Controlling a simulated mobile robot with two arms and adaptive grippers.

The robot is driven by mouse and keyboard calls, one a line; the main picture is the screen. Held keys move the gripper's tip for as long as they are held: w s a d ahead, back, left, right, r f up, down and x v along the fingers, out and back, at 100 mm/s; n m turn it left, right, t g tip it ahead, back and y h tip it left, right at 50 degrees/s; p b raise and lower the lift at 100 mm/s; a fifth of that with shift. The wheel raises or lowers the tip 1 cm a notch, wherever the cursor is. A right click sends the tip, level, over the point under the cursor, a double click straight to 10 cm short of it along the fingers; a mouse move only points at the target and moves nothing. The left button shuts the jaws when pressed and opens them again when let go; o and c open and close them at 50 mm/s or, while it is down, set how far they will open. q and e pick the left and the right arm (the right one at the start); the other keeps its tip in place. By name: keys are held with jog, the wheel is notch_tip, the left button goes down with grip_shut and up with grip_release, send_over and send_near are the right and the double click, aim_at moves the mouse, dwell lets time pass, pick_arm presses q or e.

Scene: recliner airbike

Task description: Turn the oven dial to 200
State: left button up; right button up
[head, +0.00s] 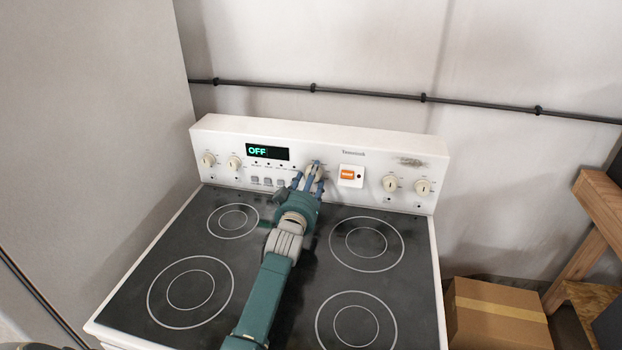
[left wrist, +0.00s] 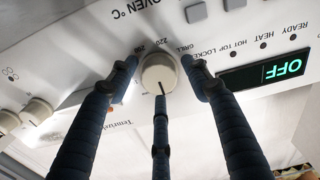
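The oven dial (head: 314,170) is a round cream knob on the stove's back panel, partly hidden by my left gripper (head: 309,178) in the head view. In the left wrist view, which is upside down, the dial (left wrist: 158,72) sits between the three dark fingers of my left gripper (left wrist: 160,75). Two fingertips stand either side of it with small gaps; the third is at its rim, contact unclear. The dial's dark pointer line faces that third finger. Labels near the dial read GRILL, 220 and 200. The green display (head: 267,152) reads OFF. My right gripper is not in view.
Cream knobs (head: 233,163) stand left of the dial and others (head: 390,184) to the right. An orange switch (head: 348,175) is close on the right. Grey buttons (head: 267,182) lie below the display. The black cooktop (head: 280,300) is bare apart from my arm above it.

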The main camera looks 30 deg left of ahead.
pick_arm(q)
jog(key=c, duration=0.8)
jog(key=shift+r+m, duration=0.1)
jog(key=shift+m, duration=0.4)
jog(key=m, duration=2.8)
jog(key=shift+d+f, duration=0.2)
jog(key=shift+d, duration=0.05)
jog(key=shift+f+m+p, duration=0.2)
jog(key=shift+m+p, duration=0.4)
jog(key=shift+m, duration=0.9)
jog(key=shift+f, duration=0.15)
